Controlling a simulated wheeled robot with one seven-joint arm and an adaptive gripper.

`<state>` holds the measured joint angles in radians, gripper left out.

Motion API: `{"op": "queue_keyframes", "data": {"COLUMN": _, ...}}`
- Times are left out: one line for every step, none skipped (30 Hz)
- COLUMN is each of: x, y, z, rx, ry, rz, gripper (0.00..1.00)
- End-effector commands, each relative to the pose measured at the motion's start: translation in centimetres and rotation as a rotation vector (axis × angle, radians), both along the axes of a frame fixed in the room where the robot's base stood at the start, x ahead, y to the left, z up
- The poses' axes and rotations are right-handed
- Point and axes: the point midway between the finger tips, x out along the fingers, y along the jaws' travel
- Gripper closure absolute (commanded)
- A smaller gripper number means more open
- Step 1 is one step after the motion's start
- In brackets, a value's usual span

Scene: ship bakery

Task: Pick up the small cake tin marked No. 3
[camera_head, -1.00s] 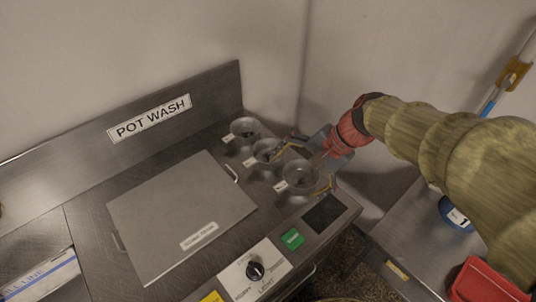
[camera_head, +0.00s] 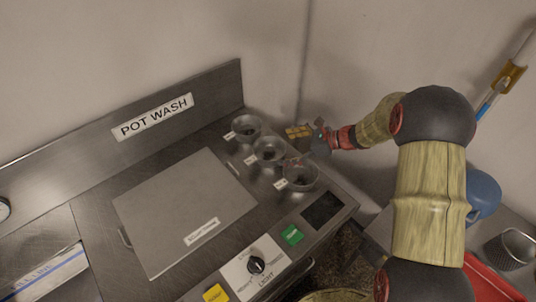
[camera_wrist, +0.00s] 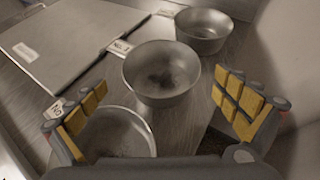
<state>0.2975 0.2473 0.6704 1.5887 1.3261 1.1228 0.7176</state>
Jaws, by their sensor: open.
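Three round metal cake tins stand in a row on the steel counter: a back tin (camera_head: 245,128), a middle tin (camera_head: 268,151) and a front tin (camera_head: 301,176). Each has a small white tag; I cannot read the numbers surely. My gripper (camera_head: 299,132) is open and empty, just right of the row. In the wrist view, the middle tin (camera_wrist: 160,75) lies ahead between the spread yellow-padded fingers (camera_wrist: 165,88), with dark marks inside. The front tin (camera_wrist: 118,135) is close below by the left finger, partly hidden. The back tin (camera_wrist: 204,30) is farther off.
A flat lid with a handle (camera_head: 184,212) lies left of the tins. The wall rises close behind and right. A blue round object (camera_head: 484,193) stands on the right-hand counter.

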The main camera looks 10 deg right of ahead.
Motion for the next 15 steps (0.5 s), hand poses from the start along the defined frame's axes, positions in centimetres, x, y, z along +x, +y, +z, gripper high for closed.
{"op": "queue_keyframes", "data": {"x": 0.2, "y": 0.5, "z": -0.4, "rx": 0.000, "ry": 0.000, "rz": 0.002, "gripper": 0.00}}
{"op": "queue_keyframes", "data": {"x": 0.3, "y": 0.8, "z": -0.5, "rx": 0.000, "ry": 0.000, "rz": 0.002, "gripper": 0.00}}
{"op": "queue_keyframes", "data": {"x": 0.4, "y": 1.0, "z": -0.7, "rx": 0.000, "ry": 0.000, "rz": 0.002, "gripper": 0.00}}
{"op": "queue_keyframes", "data": {"x": 0.4, "y": 1.2, "z": -0.7, "rx": 0.000, "ry": -0.001, "rz": 0.003, "gripper": 0.00}}
{"op": "queue_keyframes", "data": {"x": 0.5, "y": 1.3, "z": -0.8, "rx": 0.000, "ry": -0.001, "rz": 0.003, "gripper": 0.00}}
{"op": "queue_keyframes", "data": {"x": 0.6, "y": 1.5, "z": -0.9, "rx": -0.002, "ry": -0.001, "rz": 0.003, "gripper": 0.00}}
{"op": "queue_keyframes", "data": {"x": 0.7, "y": 1.7, "z": -1.0, "rx": -0.002, "ry": -0.001, "rz": 0.003, "gripper": 0.00}}
{"op": "queue_keyframes", "data": {"x": 0.9, "y": 2.0, "z": -1.2, "rx": -0.002, "ry": -0.001, "rz": 0.003, "gripper": 0.00}}
{"op": "queue_keyframes", "data": {"x": 1.1, "y": 2.4, "z": -1.4, "rx": -0.002, "ry": -0.001, "rz": 0.003, "gripper": 0.00}}
{"op": "queue_keyframes", "data": {"x": 1.2, "y": 2.7, "z": -1.6, "rx": -0.002, "ry": -0.001, "rz": 0.003, "gripper": 0.00}}
{"op": "queue_keyframes", "data": {"x": 1.4, "y": 3.1, "z": -1.8, "rx": -0.001, "ry": -0.001, "rz": 0.004, "gripper": 0.00}}
{"op": "queue_keyframes", "data": {"x": 1.7, "y": 3.6, "z": -2.1, "rx": -0.001, "ry": -0.001, "rz": 0.004, "gripper": 0.00}}
{"op": "queue_keyframes", "data": {"x": 1.8, "y": 4.0, "z": -2.3, "rx": -0.001, "ry": 0.000, "rz": 0.005, "gripper": 0.00}}
{"op": "queue_keyframes", "data": {"x": 1.9, "y": 4.4, "z": -2.5, "rx": -0.001, "ry": 0.000, "rz": 0.005, "gripper": 0.00}}
{"op": "queue_keyframes", "data": {"x": 2.1, "y": 4.8, "z": -2.8, "rx": -0.001, "ry": 0.000, "rz": 0.005, "gripper": 0.00}}
